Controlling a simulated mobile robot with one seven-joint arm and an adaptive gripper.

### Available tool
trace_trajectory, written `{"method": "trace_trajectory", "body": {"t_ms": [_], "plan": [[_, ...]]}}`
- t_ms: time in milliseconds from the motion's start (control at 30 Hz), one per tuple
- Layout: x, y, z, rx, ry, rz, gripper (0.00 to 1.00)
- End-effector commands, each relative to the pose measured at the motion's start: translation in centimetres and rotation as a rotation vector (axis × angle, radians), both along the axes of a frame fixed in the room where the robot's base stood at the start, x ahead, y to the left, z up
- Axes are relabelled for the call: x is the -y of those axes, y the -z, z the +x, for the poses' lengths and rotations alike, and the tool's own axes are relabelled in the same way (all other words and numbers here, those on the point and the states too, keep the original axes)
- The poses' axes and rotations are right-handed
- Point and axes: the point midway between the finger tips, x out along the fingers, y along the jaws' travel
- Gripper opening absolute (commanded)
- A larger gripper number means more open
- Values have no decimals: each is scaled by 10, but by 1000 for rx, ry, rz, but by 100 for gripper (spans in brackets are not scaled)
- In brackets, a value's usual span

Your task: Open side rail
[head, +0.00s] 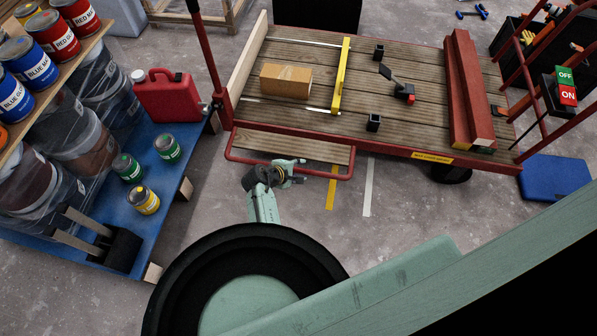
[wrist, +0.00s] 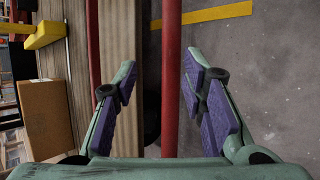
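The side rail (head: 318,177) is a red tube frame on the near side of the wooden cart bed, with a wooden board inside it. I cannot tell whether it hangs down or sticks out level. In the wrist view its red tube (wrist: 171,75) runs upright between my fingers. My gripper (head: 290,170) is at the rail's outer tube in the head view. In the wrist view my gripper (wrist: 160,80) is open, with purple pads on both sides of the tube. The tube is nearer the right finger, with a small gap showing.
The cart bed (head: 350,115) carries a cardboard box (head: 286,80), a yellow bar (head: 341,75) and a red beam (head: 467,90). A blue pallet (head: 165,190) with paint cans and a red canister (head: 170,97) stands left. Floor right of my gripper is clear, with painted stripes.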

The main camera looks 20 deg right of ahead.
Motion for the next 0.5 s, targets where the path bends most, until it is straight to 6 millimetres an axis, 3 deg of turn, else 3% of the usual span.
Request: {"method": "trace_trajectory", "body": {"t_ms": [300,500], "plan": [[-1,-61,0,1,-2,1,38],[-1,-81,-1,-1,0,0,38]]}}
